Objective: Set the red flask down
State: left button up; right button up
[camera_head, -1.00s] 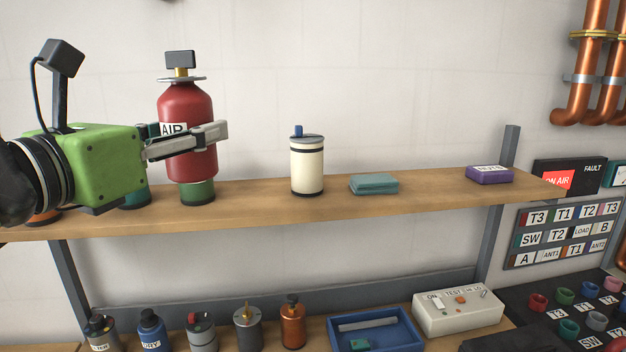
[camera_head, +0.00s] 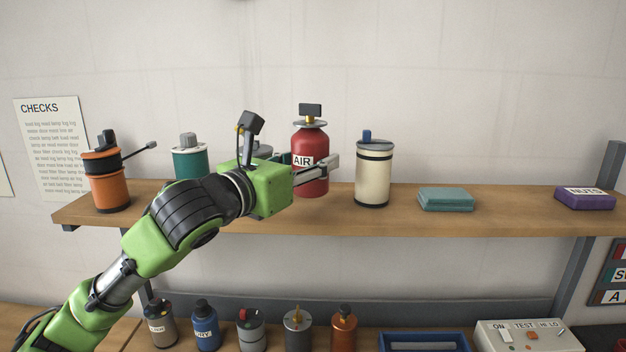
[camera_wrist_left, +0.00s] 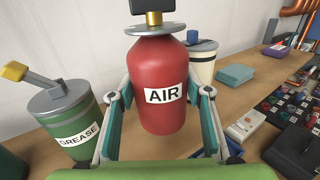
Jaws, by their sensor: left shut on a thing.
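The red flask (camera_head: 310,147), with an AIR label and a dark cap, is upright at the upper wooden shelf (camera_head: 262,219). It also shows in the left wrist view (camera_wrist_left: 160,110). My left gripper (camera_head: 325,172) has its fingers on both sides of the flask and is shut on it. In the head view the flask's bottom appears at the shelf top, but I cannot tell whether it bears on the wood. In the left wrist view the fingers (camera_wrist_left: 160,101) flank the flask's body. My right gripper is not in view.
A cream canister (camera_head: 373,177) stands close right of the flask. A green grease can (camera_wrist_left: 69,122) stands to its left. Further left are a teal can (camera_head: 188,160) and an orange oil can (camera_head: 108,182). A teal box (camera_head: 446,200) and purple box (camera_head: 585,198) lie right, with bare shelf between.

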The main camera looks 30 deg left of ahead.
pick_arm(q)
jog(key=shift+w+f, duration=0.15)
jog(key=shift+f, duration=0.15)
jog(key=shift+w+f, duration=0.25)
jog(key=shift+f, duration=0.15)
notch_tip(320, 180, down, 2)
jog(key=shift+f+p, duration=0.15)
jog(key=shift+p, duration=0.35)
jog(key=shift+f, duration=0.15)
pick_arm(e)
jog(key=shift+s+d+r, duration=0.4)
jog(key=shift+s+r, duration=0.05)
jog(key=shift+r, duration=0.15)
